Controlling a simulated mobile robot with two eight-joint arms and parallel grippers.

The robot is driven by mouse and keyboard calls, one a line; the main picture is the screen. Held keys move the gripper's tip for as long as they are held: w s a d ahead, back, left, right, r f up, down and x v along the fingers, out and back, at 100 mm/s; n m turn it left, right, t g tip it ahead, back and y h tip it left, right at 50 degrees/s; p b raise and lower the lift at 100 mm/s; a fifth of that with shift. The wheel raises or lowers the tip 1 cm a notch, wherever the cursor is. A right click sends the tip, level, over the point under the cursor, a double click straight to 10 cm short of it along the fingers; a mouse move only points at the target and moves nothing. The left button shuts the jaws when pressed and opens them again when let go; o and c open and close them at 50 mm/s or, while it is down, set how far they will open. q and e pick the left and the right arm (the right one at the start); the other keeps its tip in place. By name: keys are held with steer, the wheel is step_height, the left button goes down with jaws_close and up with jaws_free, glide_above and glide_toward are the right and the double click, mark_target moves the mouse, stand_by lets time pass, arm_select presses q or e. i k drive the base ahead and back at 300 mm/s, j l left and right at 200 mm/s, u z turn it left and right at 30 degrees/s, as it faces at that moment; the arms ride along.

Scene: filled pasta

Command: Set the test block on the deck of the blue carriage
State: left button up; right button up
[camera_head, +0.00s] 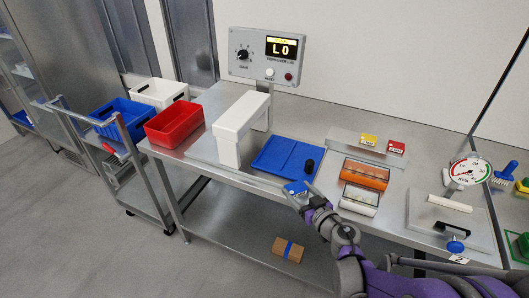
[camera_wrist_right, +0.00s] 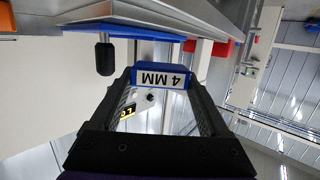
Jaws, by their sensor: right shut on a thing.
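The test block (camera_head: 296,187) is blue with a white label. In the right wrist view the label of the block (camera_wrist_right: 163,75) reads "4 MM", upside down. My right gripper (camera_head: 298,193) is shut on it, with one finger on each side. It holds the block at the front edge of the bench, just in front of the blue carriage. The blue carriage (camera_head: 275,158) is a flat plate on the bench, with a black knob (camera_head: 309,166) at its right. The knob also shows in the right wrist view (camera_wrist_right: 105,56). My left gripper is not in view.
Yellow (camera_head: 368,139) and red (camera_head: 396,147) blocks sit on a rack at the back. Orange (camera_head: 364,175) and white (camera_head: 359,201) packs lie right. A red bin (camera_head: 173,125) stands left.

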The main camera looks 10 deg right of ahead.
mark_target(273, 156)
steer(key=j, duration=0.45)
steer(key=i+j, duration=0.1)
steer(key=j, duration=0.35)
steer(key=i+j, duration=0.25)
steer(key=j, duration=0.15)
steer(key=i+l, duration=0.25)
